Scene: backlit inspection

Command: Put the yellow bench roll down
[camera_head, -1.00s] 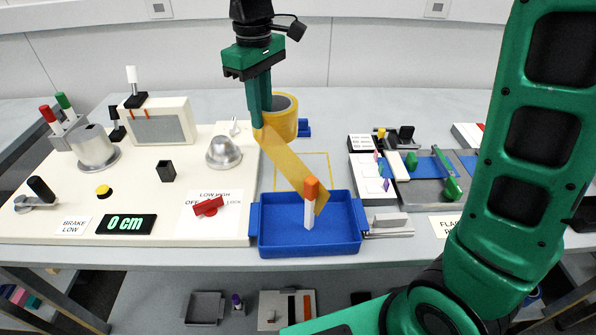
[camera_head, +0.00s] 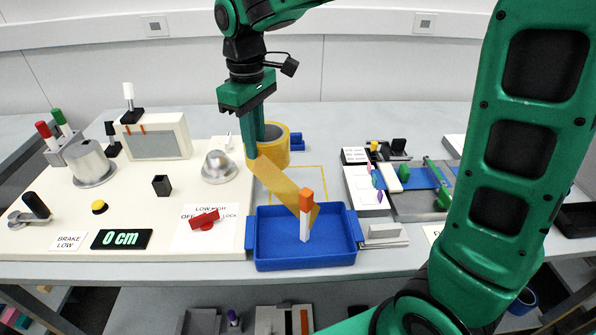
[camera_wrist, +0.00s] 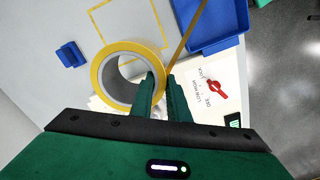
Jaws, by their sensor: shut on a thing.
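The yellow bench roll (camera_head: 279,152) is a wide ring of yellow tape with a grey core, at the back of the bench. My gripper (camera_head: 254,150) points down and is shut on the roll's wall. In the wrist view one finger of my gripper (camera_wrist: 163,88) is inside the bore of the roll (camera_wrist: 101,80) and the other outside. A yellow strip (camera_head: 284,186) runs from the roll to an orange-topped white post (camera_head: 306,217) in a blue tray. I cannot tell whether the roll touches the bench.
The blue tray (camera_head: 250,236) stands in front. A cream console (camera_head: 140,190) with a silver dome (camera_head: 219,166) is to the left.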

